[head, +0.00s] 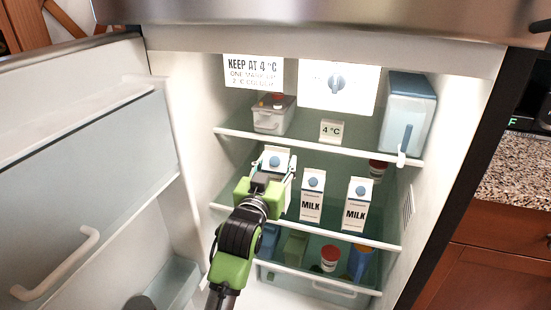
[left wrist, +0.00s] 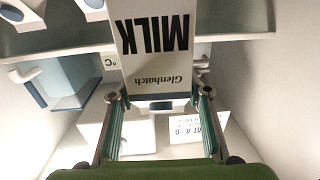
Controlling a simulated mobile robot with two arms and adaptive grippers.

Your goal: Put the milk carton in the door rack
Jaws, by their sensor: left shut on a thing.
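My left gripper (head: 268,180) reaches into the open fridge at the middle shelf. It is shut on a white milk carton (head: 276,153) with a blue cap, at the left of that shelf. Its body is largely hidden behind the gripper in the head view. In the left wrist view the carton (left wrist: 155,45) appears upside down, its end between the two fingers (left wrist: 158,103). I cannot tell whether it still touches the shelf. The fridge door stands open at left, with a door rack (head: 172,285) low on its inner side. My right gripper is not in view.
Two more milk cartons (head: 312,197) (head: 357,204) stand close to the right on the shelf (head: 380,244). A shelf with a lidded box (head: 268,118) and a blue-white jug (head: 408,105) is above. A drawer with several items is below. A door handle (head: 60,264) juts out at left.

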